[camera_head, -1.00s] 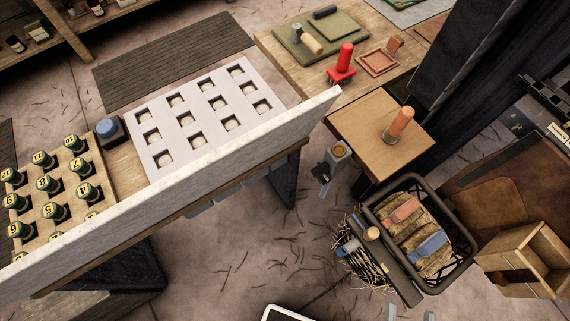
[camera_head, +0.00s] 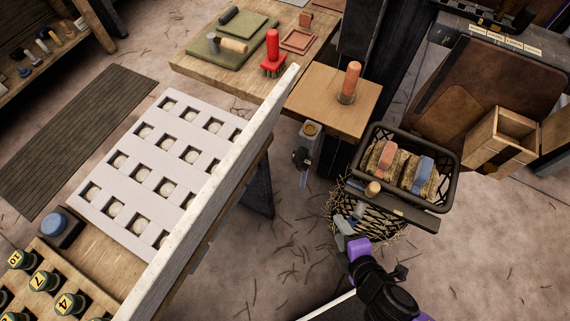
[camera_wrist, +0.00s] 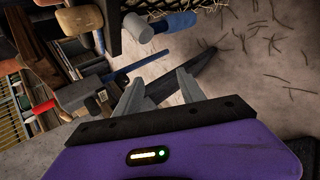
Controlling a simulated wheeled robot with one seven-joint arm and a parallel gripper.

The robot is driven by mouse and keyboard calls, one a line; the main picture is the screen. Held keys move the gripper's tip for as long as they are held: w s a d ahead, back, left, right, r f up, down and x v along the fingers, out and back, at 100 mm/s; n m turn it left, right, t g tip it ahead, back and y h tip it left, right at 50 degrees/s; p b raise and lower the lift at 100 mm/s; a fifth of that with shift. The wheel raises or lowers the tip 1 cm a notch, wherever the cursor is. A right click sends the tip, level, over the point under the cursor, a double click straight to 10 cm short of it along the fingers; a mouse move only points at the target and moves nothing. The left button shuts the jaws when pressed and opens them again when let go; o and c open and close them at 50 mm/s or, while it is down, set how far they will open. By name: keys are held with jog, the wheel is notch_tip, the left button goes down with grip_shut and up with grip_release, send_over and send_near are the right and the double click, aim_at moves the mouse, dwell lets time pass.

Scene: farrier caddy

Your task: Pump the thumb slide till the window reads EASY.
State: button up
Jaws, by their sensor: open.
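I cannot make out a thumb slide or a window reading EASY in either view. A grey upright device (camera_head: 309,143) with a round tan top and a dark part on its side stands on the floor below the small wooden table; any lettering on it is too small to read. My gripper (camera_head: 347,228) is at the lower middle of the head view, in front of the black basket and right of that device. In the wrist view my gripper (camera_wrist: 160,77) has its two grey fingers spread with nothing between them.
A black basket (camera_head: 452,182) holds brushes, with straw beneath. A white slotted board (camera_head: 150,170) with an upright edge lies left. A small table (camera_head: 325,98) bears an orange-handled tool (camera_head: 351,80). The wrist view shows a grey-headed mallet (camera_wrist: 138,28) near the fingers.

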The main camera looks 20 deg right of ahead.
jog(key=w+f+n+h+b, duration=0.1)
jog(key=w+f+n+h, duration=0.25)
jog(key=w, duration=0.25)
jog(key=n+t+h+b, duration=0.1)
jog(key=n+h+b, duration=0.3)
jog(key=h, duration=0.5)
send_near(296, 163)
jog(key=x, duration=1.1)
jog(key=shift+d, duration=0.1)
jog(key=shift+c, duration=0.2)
grip_shut()
